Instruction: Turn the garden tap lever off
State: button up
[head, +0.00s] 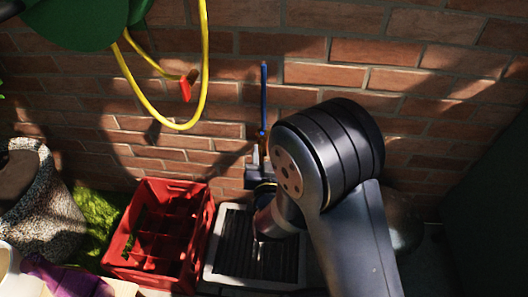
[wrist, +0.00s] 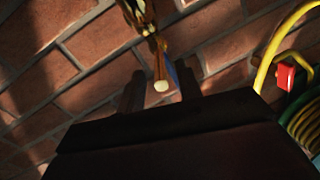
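The tap's blue lever (head: 264,97) points straight up in front of the brick wall in the head view. The brass tap body (head: 262,142) is just below it, partly hidden by my gripper and arm. In the wrist view the brass tap (wrist: 150,28) is at the top, and a bit of the blue lever (wrist: 172,73) shows beside a pale round end. My gripper (wrist: 160,88) has its two dark fingers apart, one on each side of the tap parts in the picture. I cannot tell whether either finger touches the lever.
A yellow hose (head: 205,65) with a red end piece (head: 185,89) hangs left of the tap. A red crate (head: 125,240) and a dark drain grate (head: 214,262) lie below. A speckled pot (head: 52,215) stands at left. The wall (head: 330,50) is close behind the tap.

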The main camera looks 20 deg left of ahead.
jog(key=shift+x, duration=0.75)
jog(key=shift+c, duration=0.5)
grip_shut()
